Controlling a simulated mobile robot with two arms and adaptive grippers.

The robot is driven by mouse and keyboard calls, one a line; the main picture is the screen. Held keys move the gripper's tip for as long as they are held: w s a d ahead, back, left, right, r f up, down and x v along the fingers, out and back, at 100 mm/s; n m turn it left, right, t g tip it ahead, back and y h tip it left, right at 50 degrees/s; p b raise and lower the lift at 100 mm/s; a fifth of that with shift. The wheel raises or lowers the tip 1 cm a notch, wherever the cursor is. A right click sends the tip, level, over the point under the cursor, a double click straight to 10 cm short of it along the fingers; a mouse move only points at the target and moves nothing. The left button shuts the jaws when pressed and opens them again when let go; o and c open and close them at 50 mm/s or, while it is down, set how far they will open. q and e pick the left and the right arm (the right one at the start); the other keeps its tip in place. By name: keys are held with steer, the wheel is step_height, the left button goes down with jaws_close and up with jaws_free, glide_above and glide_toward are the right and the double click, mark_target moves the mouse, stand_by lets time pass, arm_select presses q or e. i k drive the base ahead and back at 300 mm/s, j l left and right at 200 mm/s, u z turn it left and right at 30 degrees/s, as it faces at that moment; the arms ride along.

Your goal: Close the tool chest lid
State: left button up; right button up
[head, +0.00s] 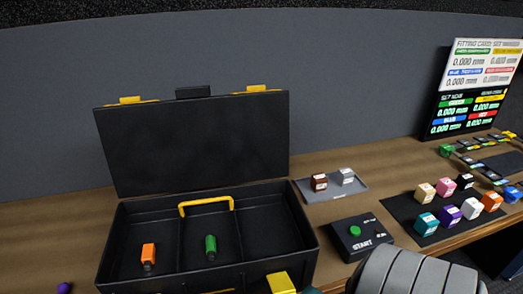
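The black tool chest (302,222) stands open on the wooden bench. Its lid (195,145) is raised upright at the back, leaning slightly rearward, with yellow latches (257,88) on its top edge. A yellow handle (206,203) shows at the rear of the chest. An orange-handled item (148,254) stands in the left compartment and a green one (210,245) in the middle compartment. The right compartment looks empty. The chest's front edge is partly cut off by the picture. Neither of my grippers can be made out.
A grey tray (330,193) with a brown and a grey block lies right of the chest. A black START box (362,238) with a green button stands in front of it. Several coloured blocks sit on a dark mat (400,209). A small purple item (64,287) lies at lower left.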

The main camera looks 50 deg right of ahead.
mark_target(197, 139)
steer(key=z, duration=1.1)
